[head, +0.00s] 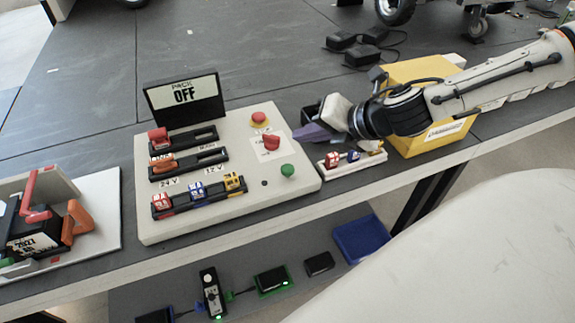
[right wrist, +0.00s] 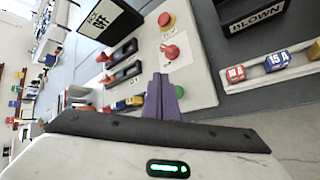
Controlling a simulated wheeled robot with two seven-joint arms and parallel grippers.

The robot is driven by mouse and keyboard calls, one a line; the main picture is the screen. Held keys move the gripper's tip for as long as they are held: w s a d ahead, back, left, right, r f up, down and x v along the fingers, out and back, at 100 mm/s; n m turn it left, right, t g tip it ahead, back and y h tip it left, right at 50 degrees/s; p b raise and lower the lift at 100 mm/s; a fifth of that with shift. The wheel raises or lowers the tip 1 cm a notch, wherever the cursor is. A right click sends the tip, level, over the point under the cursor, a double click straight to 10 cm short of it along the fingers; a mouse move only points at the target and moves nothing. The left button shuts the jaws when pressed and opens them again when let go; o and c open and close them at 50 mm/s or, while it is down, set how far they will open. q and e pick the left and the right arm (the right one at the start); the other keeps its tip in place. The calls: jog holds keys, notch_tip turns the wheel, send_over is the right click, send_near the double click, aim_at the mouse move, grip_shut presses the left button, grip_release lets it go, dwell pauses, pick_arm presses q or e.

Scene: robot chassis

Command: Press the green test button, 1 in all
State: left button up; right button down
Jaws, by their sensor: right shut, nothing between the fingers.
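The green test button (head: 288,170) stands near the lower right corner of the light grey control panel (head: 215,215). In the right wrist view the green button (right wrist: 179,91) shows just right of the purple fingertips. My right gripper (head: 299,134) is shut and empty, at the panel's right edge, above and to the right of the button and apart from it in the head view. It also shows in the right wrist view (right wrist: 161,80). A display (head: 184,97) on the panel reads "PACK OFF". My left gripper is not in view.
A red knob (head: 271,142) and a red mushroom button (head: 259,118) sit behind the green button. Rows of coloured fuses (head: 198,192) lie left. A fuse strip (head: 352,160) and a yellow box (head: 428,72) stand right. A lower shelf holds a blue tray (head: 361,238).

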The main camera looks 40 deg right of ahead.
jog(key=a+r+n, duration=0.1)
jog(key=n, duration=0.1)
jog(key=w+a+r+n+g, duration=0.1)
jog(key=n, duration=0.1)
jog(key=shift+w+a+r+y, duration=0.1)
jog(key=shift+a+r+y, duration=0.2)
jog(key=shift+r+y, duration=0.1)
jog(key=shift+f, duration=0.15)
jog(key=b, duration=0.7)
send_over(292, 170)
notch_tip(292, 170, down, 8)
jog(key=shift+r, duration=0.15)
jog(key=shift+f+b, duration=0.35)
jog(key=shift+f, duration=0.15)
